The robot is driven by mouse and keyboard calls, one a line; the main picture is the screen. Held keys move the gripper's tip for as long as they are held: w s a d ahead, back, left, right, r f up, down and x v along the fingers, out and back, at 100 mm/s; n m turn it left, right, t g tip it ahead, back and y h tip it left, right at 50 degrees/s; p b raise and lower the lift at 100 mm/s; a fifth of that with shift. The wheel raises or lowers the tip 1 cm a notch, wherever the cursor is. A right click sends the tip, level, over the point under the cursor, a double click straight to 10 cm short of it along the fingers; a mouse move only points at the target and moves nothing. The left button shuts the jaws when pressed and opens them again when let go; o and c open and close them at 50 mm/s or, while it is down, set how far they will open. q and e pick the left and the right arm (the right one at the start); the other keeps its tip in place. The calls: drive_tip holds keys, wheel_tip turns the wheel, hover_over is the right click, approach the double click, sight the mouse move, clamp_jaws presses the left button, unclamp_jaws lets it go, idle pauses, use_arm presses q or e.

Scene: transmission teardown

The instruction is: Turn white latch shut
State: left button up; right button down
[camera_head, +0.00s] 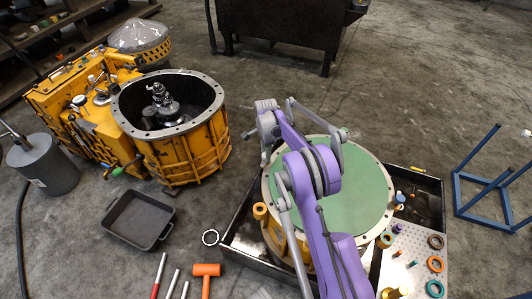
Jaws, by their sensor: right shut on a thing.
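My right arm, purple and grey, reaches in from the bottom over a round green-topped housing (352,205) with a pale bolted rim. Its right gripper (263,121) is near the far left edge of that housing. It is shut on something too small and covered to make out. I cannot pick out the white latch for certain. A small pale round knob (79,100) shows on the yellow transmission casing (95,125) at the left, well apart from the gripper. My left gripper is not in view.
An open yellow bell housing (185,150) stands beside the casing. A black tray (138,220), a grey canister (45,165) and an orange mallet (206,271) are on the floor. A perforated board (412,250) with coloured rings is at the right. A blue frame (480,185) stands beyond.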

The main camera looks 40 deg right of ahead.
drive_tip(key=n+p, duration=0.1)
drive_tip(key=n, duration=0.2)
drive_tip(key=shift+r+n+p, duration=0.1)
drive_tip(key=shift+n+p, duration=0.2)
drive_tip(key=shift+p, duration=0.1)
drive_tip(key=n+p, duration=0.1)
drive_tip(key=n, duration=0.8)
drive_tip(key=shift+n+p, duration=0.4)
drive_tip(key=shift+n, duration=2.2)
drive_tip(key=shift+c, duration=2.2)
unclamp_jaws()
